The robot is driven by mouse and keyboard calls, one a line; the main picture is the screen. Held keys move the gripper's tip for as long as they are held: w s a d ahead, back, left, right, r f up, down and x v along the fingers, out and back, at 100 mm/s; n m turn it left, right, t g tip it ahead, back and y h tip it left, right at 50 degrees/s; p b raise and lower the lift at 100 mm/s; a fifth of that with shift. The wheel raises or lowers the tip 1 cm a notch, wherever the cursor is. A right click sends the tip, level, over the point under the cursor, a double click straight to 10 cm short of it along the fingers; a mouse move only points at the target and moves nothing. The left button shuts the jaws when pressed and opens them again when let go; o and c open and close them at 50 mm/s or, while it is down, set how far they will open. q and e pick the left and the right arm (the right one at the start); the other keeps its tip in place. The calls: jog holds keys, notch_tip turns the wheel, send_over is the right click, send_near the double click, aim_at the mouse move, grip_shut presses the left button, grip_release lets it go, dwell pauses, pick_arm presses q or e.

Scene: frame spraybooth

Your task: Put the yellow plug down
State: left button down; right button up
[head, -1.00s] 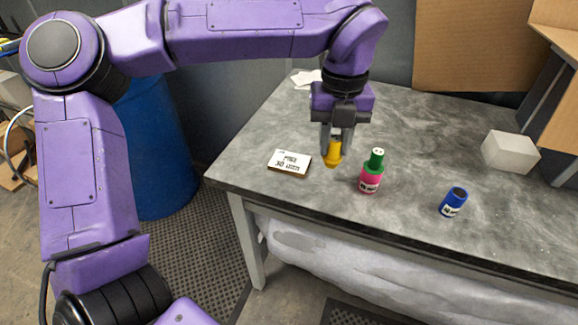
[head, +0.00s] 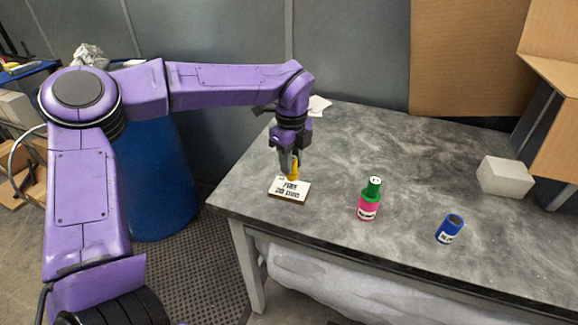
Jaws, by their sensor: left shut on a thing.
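The yellow plug (head: 294,172) is between the fingers of my left gripper (head: 289,168), which is shut on it and points down. The plug is just behind the small white-topped block with black print (head: 289,188), near the table's left side. The fingers hide part of the plug, and I cannot tell whether it touches the table (head: 330,250) or the block. My right gripper is not in view.
A pink bottle with a green top (head: 369,200) stands right of the block. A blue container (head: 450,229) is farther right, and a white box (head: 505,177) is at the right. The middle of the table behind them is clear. Cardboard stands at the back.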

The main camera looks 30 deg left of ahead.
pick_arm(q)
jog(key=f, duration=0.2)
jog(key=a+f, duration=0.1)
jog(key=f, duration=0.1)
jog(key=shift+w, duration=0.25)
jog(key=shift+d+f, duration=0.1)
jog(key=shift+f, duration=0.15)
jog(key=c, duration=0.9)
grip_release()
jog(key=shift+o, duration=0.2)
jog(key=shift+r+p, duration=0.35)
notch_tip(320, 180, up, 12)
jog(key=shift+f+b, duration=0.2)
jog(key=shift+b, duration=0.4)
